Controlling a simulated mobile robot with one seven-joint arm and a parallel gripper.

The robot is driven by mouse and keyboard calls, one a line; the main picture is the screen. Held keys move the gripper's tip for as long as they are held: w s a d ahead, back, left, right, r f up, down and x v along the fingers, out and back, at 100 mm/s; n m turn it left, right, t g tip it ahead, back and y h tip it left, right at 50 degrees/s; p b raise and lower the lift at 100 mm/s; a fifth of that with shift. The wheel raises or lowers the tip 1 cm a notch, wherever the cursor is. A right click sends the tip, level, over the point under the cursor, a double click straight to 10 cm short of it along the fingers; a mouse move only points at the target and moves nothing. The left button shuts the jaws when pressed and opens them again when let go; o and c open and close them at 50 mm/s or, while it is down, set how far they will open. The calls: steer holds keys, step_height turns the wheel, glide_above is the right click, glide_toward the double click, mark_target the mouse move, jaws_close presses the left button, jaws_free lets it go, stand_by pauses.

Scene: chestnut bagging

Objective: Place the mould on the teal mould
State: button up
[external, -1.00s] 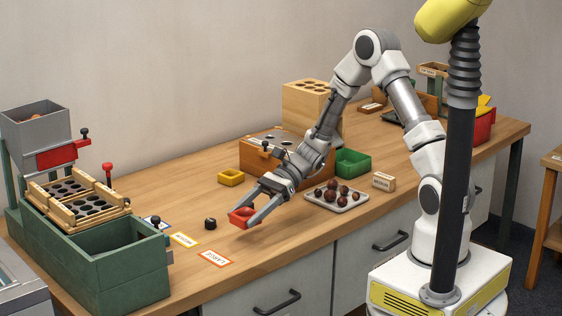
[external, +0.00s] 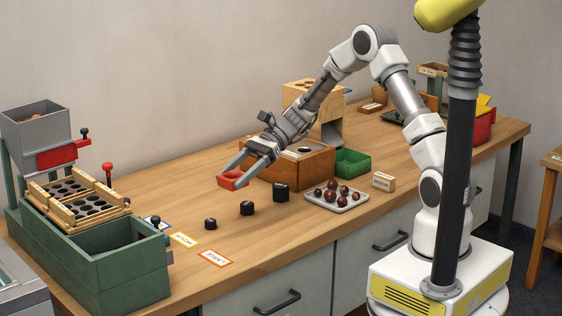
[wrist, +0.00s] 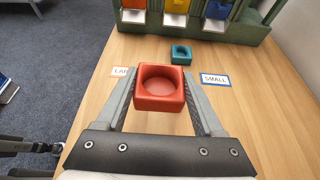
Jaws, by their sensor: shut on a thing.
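My gripper (external: 248,172) is shut on a red square mould (external: 232,180) with a round hollow, and holds it up above the table. In the wrist view the red mould (wrist: 160,88) sits level between the two fingers (wrist: 159,92), hollow facing the camera. I cannot make out the teal mould in the external view.
A SMALL label (wrist: 215,80) lies right of the red mould, a partly hidden LARGE label (wrist: 119,72) left. Black cylinders (external: 247,208) stand on the table near a chestnut tray (external: 340,199). A green box (external: 112,255) stands at the left.

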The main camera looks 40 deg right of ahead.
steer(key=w+a+r+b, duration=0.1)
steer(key=w+a+r, duration=0.1)
steer(key=w+a, duration=0.5)
steer(key=b+x, duration=0.1)
steer(key=x, duration=0.3)
steer(key=b+x, duration=0.1)
steer(key=x, duration=0.4)
steer(key=b+x, duration=0.1)
steer(key=x, duration=0.4)
steer(key=shift+s+f+b, duration=0.3)
steer(key=shift+f, duration=0.15)
steer(key=shift+f+b, duration=0.85)
steer(key=shift+f, duration=1.15)
steer(key=shift+f, duration=0.15)
steer(key=o, duration=1.4)
